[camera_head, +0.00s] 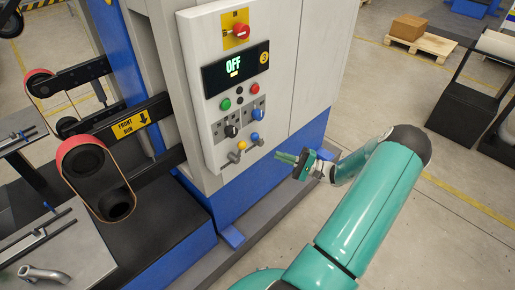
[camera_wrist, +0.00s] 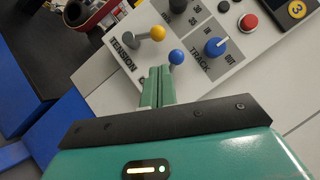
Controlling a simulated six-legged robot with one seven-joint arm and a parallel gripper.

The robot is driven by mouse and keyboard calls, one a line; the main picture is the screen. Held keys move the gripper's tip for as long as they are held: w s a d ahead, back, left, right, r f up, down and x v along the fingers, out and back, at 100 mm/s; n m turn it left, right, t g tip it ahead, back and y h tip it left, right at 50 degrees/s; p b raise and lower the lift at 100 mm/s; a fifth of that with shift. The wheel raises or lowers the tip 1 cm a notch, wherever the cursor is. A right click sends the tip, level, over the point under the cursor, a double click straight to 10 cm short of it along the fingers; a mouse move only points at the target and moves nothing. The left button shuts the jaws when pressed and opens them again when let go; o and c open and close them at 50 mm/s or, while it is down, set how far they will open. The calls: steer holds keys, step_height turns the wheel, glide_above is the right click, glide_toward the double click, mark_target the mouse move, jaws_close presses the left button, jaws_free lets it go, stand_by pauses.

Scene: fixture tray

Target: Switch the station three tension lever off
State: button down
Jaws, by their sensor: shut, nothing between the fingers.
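The control panel (camera_head: 213,120) shows a lit display (camera_head: 234,66) reading OFF and a yellow badge (camera_wrist: 297,9) with a 3. A yellow-ball lever (camera_head: 241,146) and a blue-ball lever (camera_head: 255,137) sit low on it. In the wrist view the word TENSION runs beside the base of the yellow-ball lever (camera_wrist: 157,33) and towards my fingers. My gripper (camera_wrist: 160,68) is shut and empty. Its tips appear just below the blue ball (camera_wrist: 177,57); contact cannot be told. The fingers hide part of the panel there. In the head view my gripper (camera_head: 279,157) is right of the levers.
Belt rollers (camera_head: 90,170) stand left of the panel. Open floor (camera_head: 440,230) lies to the right.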

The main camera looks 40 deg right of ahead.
mark_target(243, 147)
steer(key=x, duration=1)
steer(key=shift+a+r+n+g, duration=0.3)
steer(key=shift+n+g, duration=0.2)
steer(key=shift+n, duration=0.2)
steer(key=a+r+n+g+h, duration=0.1)
steer(key=n, duration=0.1)
steer(key=a+r+n+g+h, duration=0.1)
steer(key=a+n, duration=0.1)
steer(key=n, duration=0.1)
steer(key=a+r+n+g+h, duration=0.1)
steer(key=a+n+g, duration=0.1)
steer(key=shift+s+r+n+h, duration=0.1)
steer(key=shift+r+n+h, duration=0.15)
steer(key=shift+n+h, duration=0.05)
steer(key=shift+a, duration=0.6)
steer(key=shift+d, duration=0.1)
stand_by(0.6)
